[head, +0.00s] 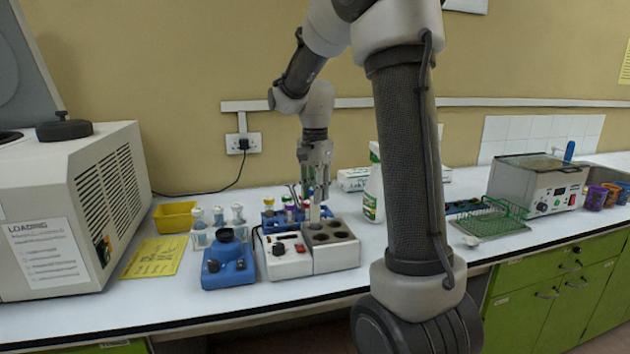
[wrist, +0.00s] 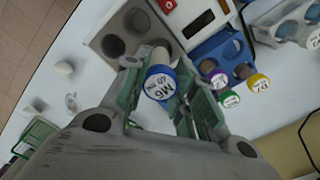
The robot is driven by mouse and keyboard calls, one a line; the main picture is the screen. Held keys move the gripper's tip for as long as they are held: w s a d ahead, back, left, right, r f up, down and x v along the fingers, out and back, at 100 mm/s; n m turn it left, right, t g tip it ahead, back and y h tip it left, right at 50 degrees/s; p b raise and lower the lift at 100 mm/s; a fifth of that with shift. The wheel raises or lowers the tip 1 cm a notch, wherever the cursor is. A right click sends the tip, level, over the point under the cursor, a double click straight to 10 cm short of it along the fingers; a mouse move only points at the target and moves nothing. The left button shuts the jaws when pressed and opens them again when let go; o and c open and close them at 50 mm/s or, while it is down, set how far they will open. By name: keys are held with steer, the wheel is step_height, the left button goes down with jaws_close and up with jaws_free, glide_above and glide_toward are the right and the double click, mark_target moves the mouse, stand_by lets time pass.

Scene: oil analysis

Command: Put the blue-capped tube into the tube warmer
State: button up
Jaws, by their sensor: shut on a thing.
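My gripper (head: 315,185) is above the back left part of the tube warmer, pointing down. In the wrist view my gripper (wrist: 160,92) is shut on the blue-capped tube (wrist: 159,83), whose cap faces the camera with a printed label. The tube's pale body (head: 315,213) hangs below the fingers in the head view, upright, at or just above a warmer hole; I cannot tell whether its tip is inside. The tube warmer (head: 337,260) is a grey block with several round holes, joined to a white control box with a red switch. Its holed top also shows in the wrist view (wrist: 97,38).
A blue rack (wrist: 213,48) with purple, green and yellow-capped tubes stands right behind the warmer. A blue device (head: 228,270) and clear bottles (head: 220,232) stand to its left. A white bottle (head: 374,190) stands to the right. Bench in front is clear.

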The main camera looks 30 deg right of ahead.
mark_target(315, 207)
steer(key=shift+f, duration=2.4)
steer(key=o, duration=1.1)
step_height(315, 207, up, 12)
